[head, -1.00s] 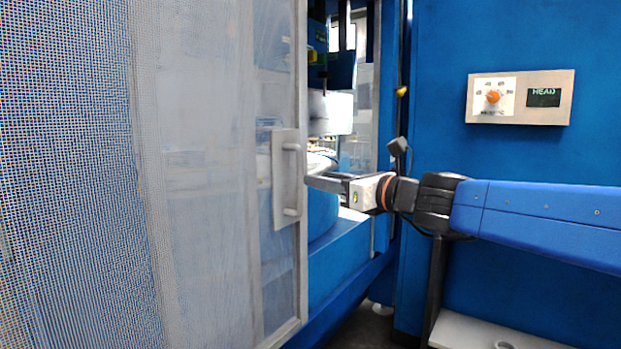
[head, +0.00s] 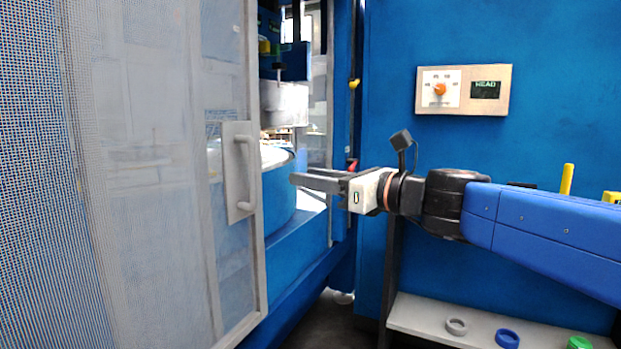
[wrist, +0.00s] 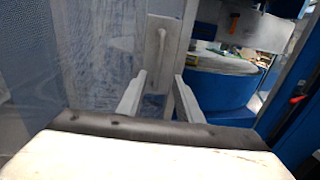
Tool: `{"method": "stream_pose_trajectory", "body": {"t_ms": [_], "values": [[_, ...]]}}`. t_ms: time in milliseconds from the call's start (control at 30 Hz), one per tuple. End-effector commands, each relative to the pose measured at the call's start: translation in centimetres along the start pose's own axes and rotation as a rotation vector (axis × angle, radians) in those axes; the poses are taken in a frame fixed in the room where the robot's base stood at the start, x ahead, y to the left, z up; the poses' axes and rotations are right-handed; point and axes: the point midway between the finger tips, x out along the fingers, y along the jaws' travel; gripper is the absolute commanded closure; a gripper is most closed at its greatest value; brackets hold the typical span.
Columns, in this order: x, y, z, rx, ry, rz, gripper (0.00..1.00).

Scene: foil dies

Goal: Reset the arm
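My gripper (head: 293,178) is at the end of my blue arm, to the right of the mesh door's grey handle (head: 243,173) in the head view. It points left and a gap separates it from the handle in that picture. In the wrist view, the two fingers of my gripper (wrist: 160,98) are spread apart with nothing between them. The handle (wrist: 158,58) shows beyond the fingers there. The mesh door (head: 160,160) stands partly open, with the blue machine interior visible to its right.
A control panel (head: 463,89) with an orange knob is on the blue wall at right. A shelf (head: 415,322) below my arm holds a grey ring (head: 456,326), a blue ring (head: 507,338) and a green ring (head: 579,343). Inside the opening is a round blue drum (head: 278,195).

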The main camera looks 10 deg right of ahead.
Motion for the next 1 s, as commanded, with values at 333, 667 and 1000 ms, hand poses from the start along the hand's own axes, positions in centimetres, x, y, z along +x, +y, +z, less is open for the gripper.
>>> {"method": "stream_pose_trajectory", "body": {"t_ms": [333,667,1000], "values": [[-1.3,1.4,-3.8,-0.251,0.101,0.042,0.68],[-7.3,3.7,-16.6,-1.030,0.419,0.296,0.68],[-17.2,2.9,-28.6,-1.737,0.700,0.783,0.68]]}}
